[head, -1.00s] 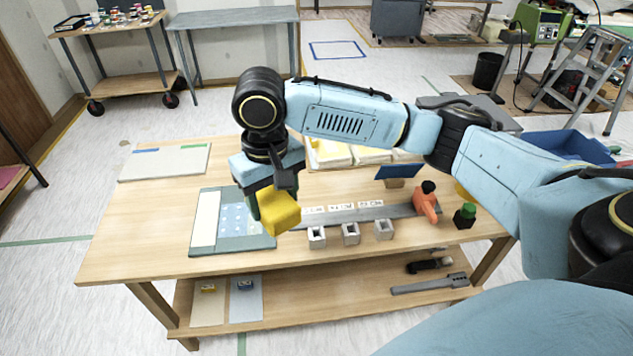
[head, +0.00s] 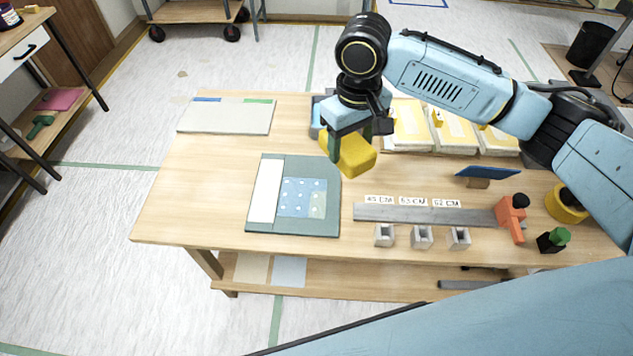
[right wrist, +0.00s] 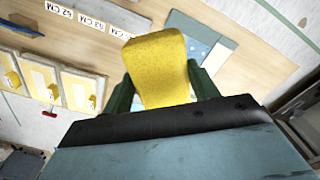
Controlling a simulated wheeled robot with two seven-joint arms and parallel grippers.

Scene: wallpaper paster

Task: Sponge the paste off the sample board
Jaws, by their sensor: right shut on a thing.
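My right gripper (head: 354,140) is shut on a yellow sponge (head: 357,158), which also fills the middle of the right wrist view (right wrist: 160,70). The sponge is in the air near the far right corner of a grey-green board (head: 328,215) on the table. This board carries a white strip (head: 265,190) on its left and a blue patterned piece (head: 302,190) with light spots; a paler greenish patch (head: 318,205) shows at its lower right. In the right wrist view the board (right wrist: 220,52) is partly hidden behind the sponge. My left gripper is out of view.
A pale panel (head: 225,118) with blue and green tape lies at the far left of the wooden table (head: 190,200). Yellow-and-white packs (head: 455,135) lie at the back right. A grey measuring bar (head: 430,213), small grey blocks (head: 421,237) and an orange tool (head: 511,215) lie right of the board.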

